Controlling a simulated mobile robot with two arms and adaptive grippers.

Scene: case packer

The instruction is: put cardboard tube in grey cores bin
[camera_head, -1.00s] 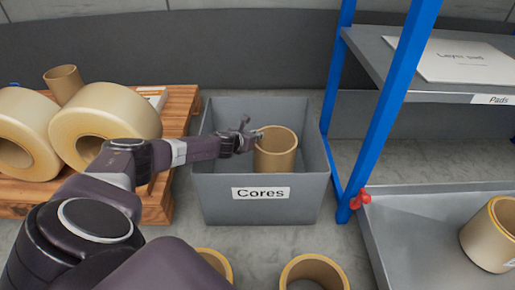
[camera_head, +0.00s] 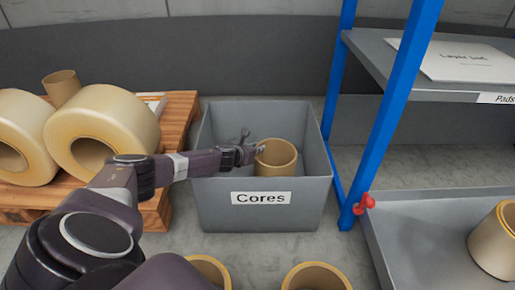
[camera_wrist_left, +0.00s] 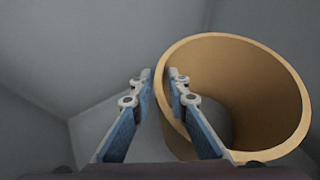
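The grey bin labelled Cores (camera_head: 218,212) stands on the floor in the middle of the head view. A tan cardboard tube (camera_head: 277,160) is upright inside it, towards the right; its lower part is hidden by the front wall. My left gripper (camera_head: 256,149) reaches in from the left at the tube's rim. I cannot tell whether the tube touches the bin's floor. My right gripper is not in view.
A wooden pallet (camera_head: 183,115) with large tan rolls (camera_head: 105,122) and a small tube (camera_head: 62,87) is at left. Two tubes (camera_head: 212,269) (camera_head: 316,277) stand in front of the bin. A blue-framed rack (camera_head: 392,110) is at right, with another tube (camera_head: 496,245) on its lower shelf.

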